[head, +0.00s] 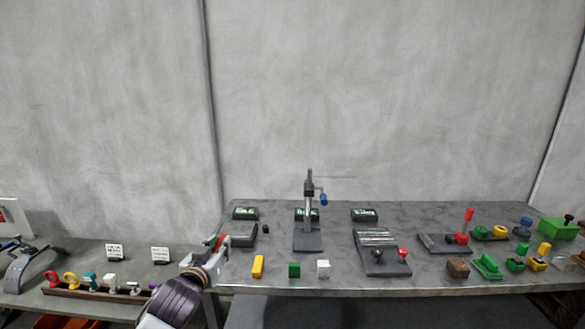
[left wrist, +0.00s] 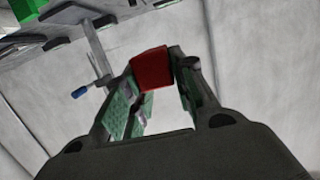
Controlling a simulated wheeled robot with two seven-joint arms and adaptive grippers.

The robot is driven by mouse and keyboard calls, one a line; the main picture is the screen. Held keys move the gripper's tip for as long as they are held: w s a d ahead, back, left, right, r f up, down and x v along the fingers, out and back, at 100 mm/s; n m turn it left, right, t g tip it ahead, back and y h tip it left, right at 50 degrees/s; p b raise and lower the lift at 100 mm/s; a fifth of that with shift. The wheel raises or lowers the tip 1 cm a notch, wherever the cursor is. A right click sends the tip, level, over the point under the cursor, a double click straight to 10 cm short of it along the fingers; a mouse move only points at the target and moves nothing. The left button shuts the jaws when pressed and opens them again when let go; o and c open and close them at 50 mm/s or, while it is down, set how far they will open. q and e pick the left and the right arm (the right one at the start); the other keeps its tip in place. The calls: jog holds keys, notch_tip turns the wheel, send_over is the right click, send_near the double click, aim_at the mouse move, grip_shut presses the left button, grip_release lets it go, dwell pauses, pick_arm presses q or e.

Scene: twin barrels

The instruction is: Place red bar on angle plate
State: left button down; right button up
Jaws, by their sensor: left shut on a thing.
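My left gripper (head: 220,243) reaches in from the lower left and is at the left end of the main table. It is shut on a red bar (head: 222,239). In the left wrist view the red bar (left wrist: 152,68) sits between the fingertips of the gripper (left wrist: 158,75), with one end face towards the camera. A dark grey angled block (head: 243,235), which looks like the angle plate, stands just right of the gripper in the head view. I cannot tell whether the bar touches it. My right gripper is not in view.
A stand with a vertical post and blue handle (head: 310,205) is at the middle back. Yellow (head: 258,267), green (head: 294,270) and white (head: 323,268) blocks line the front edge. A ribbed grey fixture (head: 376,238) and several coloured parts fill the right. A lower bench (head: 70,255) is at left.

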pick_arm(q)
jog(key=s+f, duration=0.6)
jog(key=f, duration=0.4)
jog(key=s+a+f+y, duration=0.1)
jog(key=s+f, duration=0.5)
jog(key=f, duration=0.5)
jog(key=shift+s+n, duration=0.3)
jog(key=shift+n, duration=0.1)
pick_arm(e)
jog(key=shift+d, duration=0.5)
pick_arm(q)
jog(key=shift+a, duration=0.1)
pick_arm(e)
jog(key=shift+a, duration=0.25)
